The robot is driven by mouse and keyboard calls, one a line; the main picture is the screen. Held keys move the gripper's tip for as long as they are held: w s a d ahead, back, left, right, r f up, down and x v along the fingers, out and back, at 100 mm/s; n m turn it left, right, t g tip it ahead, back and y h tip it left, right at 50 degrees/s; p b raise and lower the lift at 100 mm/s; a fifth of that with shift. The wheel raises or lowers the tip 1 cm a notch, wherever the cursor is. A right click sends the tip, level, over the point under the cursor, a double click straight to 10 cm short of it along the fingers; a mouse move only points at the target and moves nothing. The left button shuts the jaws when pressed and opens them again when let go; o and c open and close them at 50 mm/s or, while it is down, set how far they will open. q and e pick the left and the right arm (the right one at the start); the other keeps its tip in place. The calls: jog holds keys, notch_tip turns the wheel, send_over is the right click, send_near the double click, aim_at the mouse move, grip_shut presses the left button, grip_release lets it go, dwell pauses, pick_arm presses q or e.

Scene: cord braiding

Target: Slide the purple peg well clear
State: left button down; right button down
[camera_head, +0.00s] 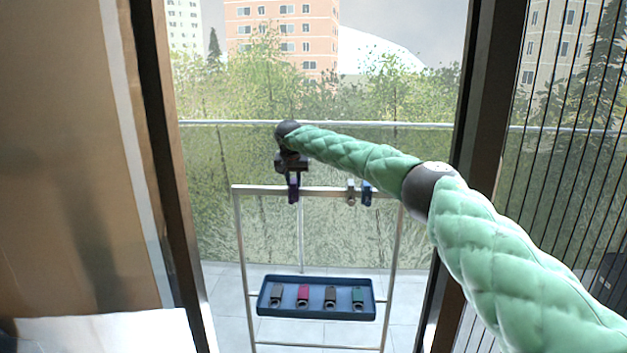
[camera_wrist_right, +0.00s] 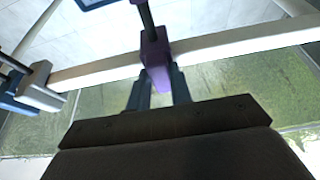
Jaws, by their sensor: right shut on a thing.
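The purple peg (camera_head: 293,190) sits at the top bar (camera_head: 322,191) of a pale rack, left of the bar's middle in the head view. My right gripper (camera_head: 292,178) reaches down to it from above and is shut on it. In the right wrist view the purple peg (camera_wrist_right: 155,55) straddles the bar (camera_wrist_right: 220,43), and the fingers of my right gripper (camera_wrist_right: 158,90) are on either side of its near end. My left gripper is not in view.
A white peg (camera_head: 351,192) and a blue peg (camera_head: 367,193) are on the bar to the right. A blue tray (camera_head: 316,315) with several pegs stands lower on the rack. A railing (camera_head: 230,123) runs behind. Door frames stand left and right.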

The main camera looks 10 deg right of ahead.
jog(key=shift+w+a, duration=0.15)
jog(key=shift+a, duration=0.6)
jog(key=shift+w+a, duration=0.2)
jog(key=shift+a, duration=0.35)
jog(key=c, duration=1.2)
grip_release()
jog(key=shift+c, duration=0.2)
jog(key=shift+r, duration=0.1)
